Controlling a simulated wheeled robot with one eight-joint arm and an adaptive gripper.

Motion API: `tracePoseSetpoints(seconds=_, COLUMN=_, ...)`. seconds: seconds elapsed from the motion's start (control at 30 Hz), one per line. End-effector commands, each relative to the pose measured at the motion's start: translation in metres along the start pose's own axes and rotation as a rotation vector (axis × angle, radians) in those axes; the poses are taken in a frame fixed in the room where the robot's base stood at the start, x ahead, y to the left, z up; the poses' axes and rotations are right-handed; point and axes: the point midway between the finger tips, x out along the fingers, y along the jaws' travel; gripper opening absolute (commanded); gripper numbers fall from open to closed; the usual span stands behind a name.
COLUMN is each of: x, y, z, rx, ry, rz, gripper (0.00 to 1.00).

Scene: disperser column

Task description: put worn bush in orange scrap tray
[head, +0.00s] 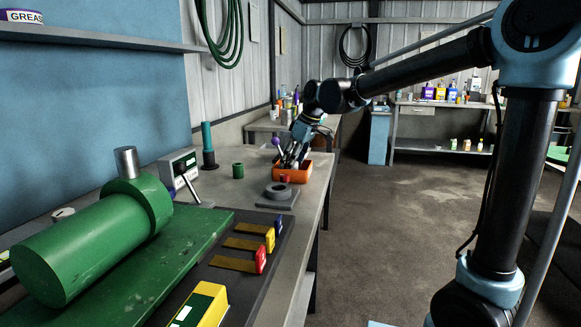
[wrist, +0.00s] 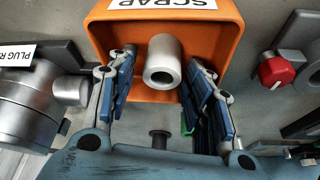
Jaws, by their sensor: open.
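The worn bush (wrist: 163,60), a short grey hollow cylinder, shows inside the outline of the orange scrap tray (wrist: 222,45) in the wrist view, its open end towards the camera. My gripper (wrist: 158,70) is open, with one blue-padded finger on each side of the bush. A gap shows on the left; the right finger is close to it, and I cannot tell if it touches. In the head view the orange tray (head: 304,174) sits on the bench and my gripper (head: 291,163) points down into it. The bush cannot be made out there.
A grey block with a ring (head: 278,191) and red knob (wrist: 277,72) stands beside the tray. A green cylinder (head: 238,170), teal post (head: 208,146) and purple-knobbed lever (head: 277,143) are nearby. A large green machine (head: 95,240) fills the near left.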

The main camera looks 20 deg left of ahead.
Motion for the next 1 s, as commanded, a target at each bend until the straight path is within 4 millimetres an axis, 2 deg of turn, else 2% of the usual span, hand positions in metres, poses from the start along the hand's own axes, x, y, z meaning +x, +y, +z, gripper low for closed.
tracePoseSetpoints(seconds=0.3, x=-0.061, y=0.000, z=0.001, rx=0.002, ry=0.000, rz=0.001, gripper=0.47)
tracePoseSetpoints(seconds=0.5, x=-0.091, y=0.000, z=0.000, rx=0.001, ry=0.000, rz=0.000, gripper=0.47)
tracePoseSetpoints(seconds=0.7, x=-0.105, y=0.000, z=0.000, rx=0.001, ry=0.000, rz=0.000, gripper=0.47)
tracePoseSetpoints(seconds=0.9, x=-0.107, y=0.001, z=0.001, rx=0.002, ry=0.000, rz=0.001, gripper=0.47)
tracePoseSetpoints(seconds=1.0, x=-0.109, y=0.005, z=0.013, rx=0.026, ry=-0.004, rz=0.009, gripper=0.47)
